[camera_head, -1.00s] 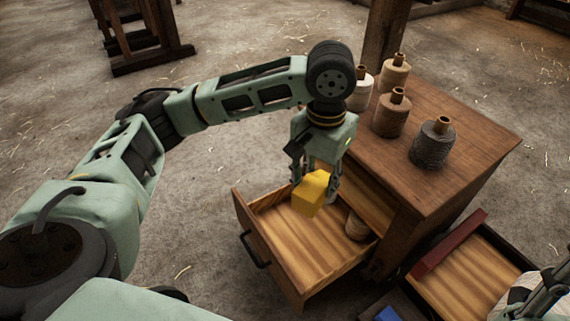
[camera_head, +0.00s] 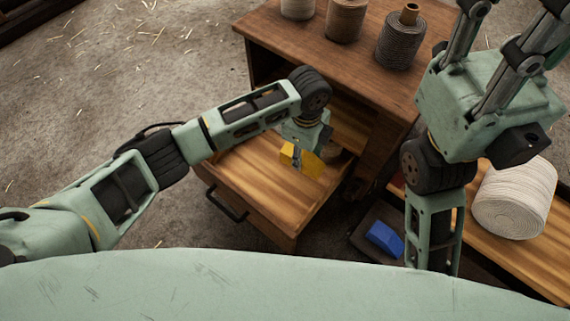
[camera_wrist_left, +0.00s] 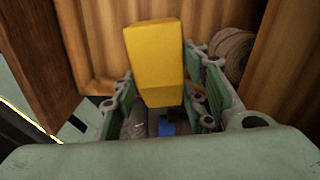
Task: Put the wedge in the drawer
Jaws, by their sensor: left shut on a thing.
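The yellow wedge (camera_head: 300,160) is in my left gripper (camera_head: 303,155), which points down inside the outline of the open wooden drawer (camera_head: 242,207). In the left wrist view the wedge (camera_wrist_left: 155,55) sits between the fingers (camera_wrist_left: 165,100), with the drawer's wooden boards behind it. I cannot tell whether it touches the drawer floor. My right gripper (camera_head: 495,80) is at the upper right of the head view, fingers upward; their tips are cut off by the frame edge.
A twine spool (camera_wrist_left: 233,50) lies in the drawer beside the wedge. Several spools, one dark grey (camera_head: 402,40), stand on the cabinet top (camera_head: 300,45).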

